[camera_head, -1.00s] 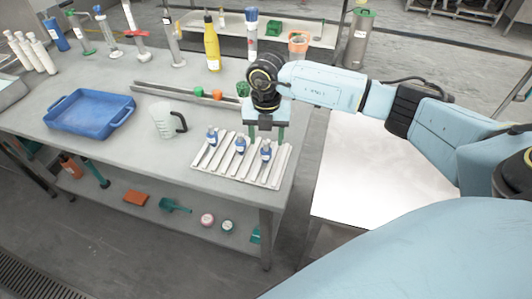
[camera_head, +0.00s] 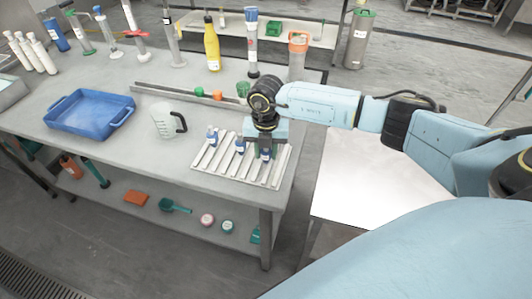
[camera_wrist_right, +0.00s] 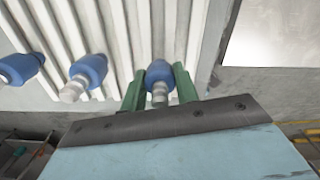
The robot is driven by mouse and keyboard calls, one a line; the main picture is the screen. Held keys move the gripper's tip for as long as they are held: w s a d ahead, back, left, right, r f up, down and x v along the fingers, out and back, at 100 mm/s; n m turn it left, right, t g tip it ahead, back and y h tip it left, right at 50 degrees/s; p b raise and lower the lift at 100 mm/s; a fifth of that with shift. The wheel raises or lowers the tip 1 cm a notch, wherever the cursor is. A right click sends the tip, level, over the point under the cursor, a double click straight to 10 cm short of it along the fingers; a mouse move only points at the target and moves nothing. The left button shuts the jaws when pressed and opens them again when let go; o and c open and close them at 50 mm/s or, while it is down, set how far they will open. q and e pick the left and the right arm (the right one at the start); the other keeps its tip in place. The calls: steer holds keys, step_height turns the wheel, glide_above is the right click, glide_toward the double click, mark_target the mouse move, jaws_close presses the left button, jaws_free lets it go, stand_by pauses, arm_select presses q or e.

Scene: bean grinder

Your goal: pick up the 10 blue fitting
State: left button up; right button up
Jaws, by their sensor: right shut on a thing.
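Three blue fittings with pale tips rest on a white ribbed rack (camera_head: 208,168) near the table's front right corner. The left fitting (camera_head: 212,134) and the middle fitting (camera_head: 239,146) stand free; they also show in the right wrist view as the left one (camera_wrist_right: 20,67) and the middle one (camera_wrist_right: 87,72). My right gripper (camera_wrist_right: 158,88) has its green fingers shut on the rightmost blue fitting (camera_wrist_right: 159,73), at the rack. That fitting (camera_head: 265,155) is partly hidden by the gripper in the head view. My left gripper is not in view.
A clear jug (camera_head: 163,122) stands left of the rack, and a blue tray (camera_head: 90,112) lies farther left. A metal rail (camera_head: 160,92) with coloured caps runs behind. Bottles and cylinders, including a yellow bottle (camera_head: 212,48), stand at the back. A white table (camera_head: 370,180) is at right.

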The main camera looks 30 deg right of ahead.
steer(key=shift+c, duration=0.8)
